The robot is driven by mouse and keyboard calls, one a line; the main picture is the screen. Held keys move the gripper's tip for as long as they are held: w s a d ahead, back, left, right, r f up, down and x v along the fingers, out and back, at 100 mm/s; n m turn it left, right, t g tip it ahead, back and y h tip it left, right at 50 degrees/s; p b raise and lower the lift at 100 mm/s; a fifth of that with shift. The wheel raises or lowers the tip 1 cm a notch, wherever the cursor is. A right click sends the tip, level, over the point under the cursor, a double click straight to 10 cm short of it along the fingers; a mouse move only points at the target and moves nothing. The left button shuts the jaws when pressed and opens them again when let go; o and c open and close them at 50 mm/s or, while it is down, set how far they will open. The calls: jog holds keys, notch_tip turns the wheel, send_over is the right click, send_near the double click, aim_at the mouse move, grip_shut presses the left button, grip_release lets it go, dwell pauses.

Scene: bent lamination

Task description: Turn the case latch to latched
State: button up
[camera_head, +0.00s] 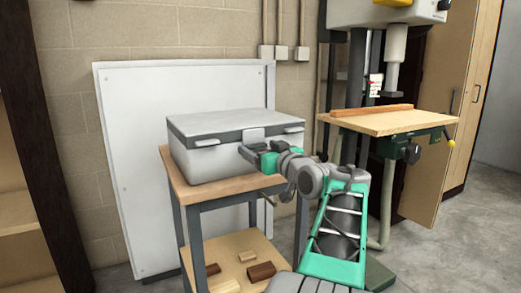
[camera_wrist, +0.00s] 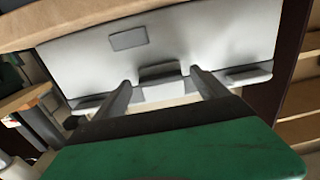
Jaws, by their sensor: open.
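The grey case (camera_head: 215,158) stands closed on a small wood-topped stand, its lid down with a dark band around the seam. The case latch (camera_head: 252,135) is a pale block at the middle of the front edge. In the wrist view the latch (camera_wrist: 163,90) shows between the two fingers, with the case front (camera_wrist: 215,40) behind it. My gripper (camera_head: 250,155) is at the case front, just below the latch. In the wrist view my gripper (camera_wrist: 160,78) is open, one finger on each side of the latch. I cannot tell whether the fingers touch it.
Two smaller pale tabs, left (camera_head: 207,142) and right (camera_head: 293,129), flank the latch. The stand's top (camera_head: 232,190) has a narrow free edge before the case. Wooden blocks lie on its lower shelf (camera_head: 230,246). A drill press table (camera_head: 390,121) stands to the right.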

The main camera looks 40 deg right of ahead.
jog(key=p+v, duration=0.1)
jog(key=v, duration=0.6)
jog(key=shift+s, duration=0.4)
